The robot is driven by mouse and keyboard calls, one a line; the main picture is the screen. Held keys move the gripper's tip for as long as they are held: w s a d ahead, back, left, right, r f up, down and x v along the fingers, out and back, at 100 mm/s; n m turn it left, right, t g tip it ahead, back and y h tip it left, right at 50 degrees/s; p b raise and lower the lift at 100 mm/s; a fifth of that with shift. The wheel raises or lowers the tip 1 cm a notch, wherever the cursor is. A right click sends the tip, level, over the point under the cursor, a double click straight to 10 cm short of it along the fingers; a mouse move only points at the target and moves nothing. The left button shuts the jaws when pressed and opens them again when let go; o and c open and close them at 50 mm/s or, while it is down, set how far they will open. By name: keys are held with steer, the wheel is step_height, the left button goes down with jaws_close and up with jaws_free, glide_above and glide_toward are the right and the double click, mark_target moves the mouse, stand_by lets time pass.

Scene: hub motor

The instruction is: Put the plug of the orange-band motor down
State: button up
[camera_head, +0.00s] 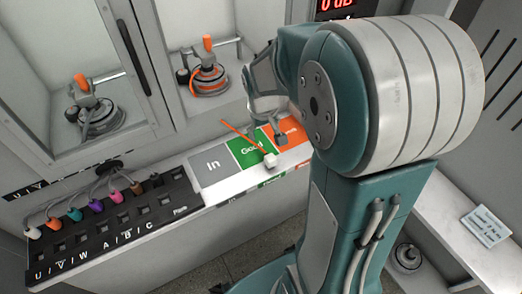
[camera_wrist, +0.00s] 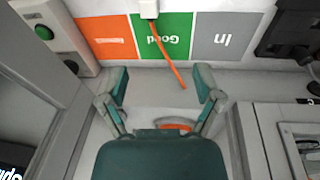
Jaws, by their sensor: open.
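A white plug (camera_head: 270,160) with an orange cable (camera_head: 238,137) lies at the front edge of the green "Good" field (camera_head: 248,150). In the wrist view, the plug (camera_wrist: 149,8) is at the top edge and its cable (camera_wrist: 170,58) runs down toward the jaws. The orange-band motor (camera_head: 208,80) stands in an open bay behind the shelf, with an orange handle on top. My gripper (camera_head: 266,132) is above the shelf beside the plug. In the wrist view, my gripper (camera_wrist: 160,84) has its fingers spread, with nothing between the tips and the plug apart from them.
The grey "In" field (camera_head: 212,166) and an orange field (camera_head: 290,132) flank the green one. A black socket panel (camera_head: 110,228) with several coloured plugs is at left. Another motor (camera_head: 92,115) stands behind glass. A round part (camera_head: 407,257) is at lower right.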

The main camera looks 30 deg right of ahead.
steer(key=s+a+r+t, duration=0.2)
steer(key=s+a+r, duration=0.3)
steer(key=s, duration=0.3)
steer(key=s+a+r+t+y, duration=0.1)
steer(key=s+a+r, duration=0.4)
steer(key=s+r, duration=0.2)
steer(key=shift+s+r+t, duration=0.4)
steer(key=shift+s, duration=0.25)
